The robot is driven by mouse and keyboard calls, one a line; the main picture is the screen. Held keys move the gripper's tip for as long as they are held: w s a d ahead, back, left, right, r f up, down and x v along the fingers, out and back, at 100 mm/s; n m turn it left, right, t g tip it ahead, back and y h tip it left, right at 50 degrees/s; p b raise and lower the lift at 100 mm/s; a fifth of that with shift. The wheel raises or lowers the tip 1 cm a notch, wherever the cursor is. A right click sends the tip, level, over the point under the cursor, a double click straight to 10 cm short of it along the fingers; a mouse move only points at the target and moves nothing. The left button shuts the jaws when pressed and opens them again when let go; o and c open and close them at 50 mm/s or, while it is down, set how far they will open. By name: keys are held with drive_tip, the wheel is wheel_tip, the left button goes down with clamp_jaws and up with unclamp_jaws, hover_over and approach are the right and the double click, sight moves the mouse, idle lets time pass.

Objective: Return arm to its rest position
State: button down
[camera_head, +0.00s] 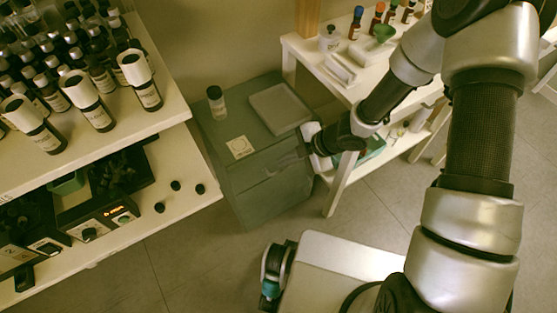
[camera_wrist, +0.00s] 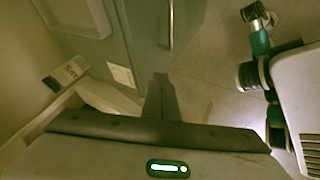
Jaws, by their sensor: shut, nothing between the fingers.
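My arm reaches from the right of the head view down and left toward the green-grey cabinet (camera_head: 262,200). My gripper (camera_head: 272,172) is at the cabinet's front upper edge, in front of or over it; the exact gap cannot be told. In the wrist view my gripper (camera_wrist: 160,80) shows dark fingers together, with nothing between them. The cabinet front (camera_wrist: 145,45) with its pale handle (camera_wrist: 171,22) lies beyond the fingertips.
A small bottle (camera_head: 216,102), a grey tray (camera_head: 280,108) and a pale square card (camera_head: 240,147) are on the cabinet top. A shelf (camera_head: 165,95) with bottle rows stands left. A white table (camera_head: 308,50) with bottles stands beside my forearm. Floor (camera_head: 190,260) is clear in front.

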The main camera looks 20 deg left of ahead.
drive_tip(key=p+v, duration=0.1)
drive_tip(key=v, duration=0.4)
